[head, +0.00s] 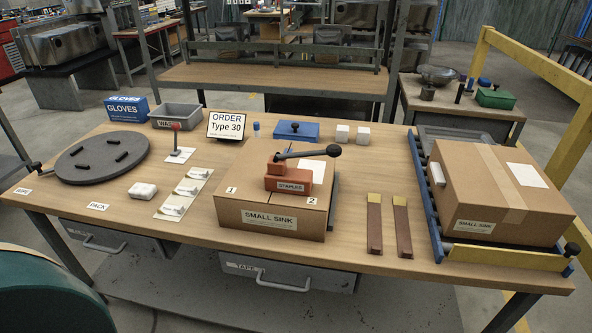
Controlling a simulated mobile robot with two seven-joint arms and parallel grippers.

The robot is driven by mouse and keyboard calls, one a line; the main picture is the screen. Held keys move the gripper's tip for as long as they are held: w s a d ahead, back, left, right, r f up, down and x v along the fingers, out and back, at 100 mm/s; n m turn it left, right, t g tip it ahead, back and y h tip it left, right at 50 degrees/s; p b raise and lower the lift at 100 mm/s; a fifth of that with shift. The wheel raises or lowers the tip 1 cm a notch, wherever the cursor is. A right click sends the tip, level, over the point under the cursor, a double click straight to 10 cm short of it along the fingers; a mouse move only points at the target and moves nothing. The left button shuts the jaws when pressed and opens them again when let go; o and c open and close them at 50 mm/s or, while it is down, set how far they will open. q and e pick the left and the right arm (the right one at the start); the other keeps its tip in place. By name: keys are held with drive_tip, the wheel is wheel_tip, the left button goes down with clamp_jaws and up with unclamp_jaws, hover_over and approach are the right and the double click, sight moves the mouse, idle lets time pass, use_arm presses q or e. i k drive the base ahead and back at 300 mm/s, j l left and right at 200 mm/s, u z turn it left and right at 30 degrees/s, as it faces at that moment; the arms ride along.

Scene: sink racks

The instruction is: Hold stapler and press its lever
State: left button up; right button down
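The stapler (288,183) is a red-orange block labelled STAPLES. It rests on top of a cardboard box (268,221) labelled SMALL SINK near the middle of the table. Its dark lever (308,154) runs from the top of the block to the right and ends in a black knob. The lever looks raised above the block. Labels 1 and 2 sit on the box top at either side of the stapler. Neither of my grippers shows in the head view, and nothing is seen touching the stapler.
A larger carton (497,190) lies on a blue-railed conveyor (438,215) at the right. Two brown strips (374,228) lie right of the box. An order sign (226,125), a blue case (291,131) and a grey turntable (100,158) stand around. Table is clear front left.

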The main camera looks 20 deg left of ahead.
sight(334, 150)
drive_tip(key=i+j+u, duration=0.45)
drive_tip(key=i+j, duration=0.25)
drive_tip(key=k, duration=0.5)
drive_tip(key=i, duration=0.5)
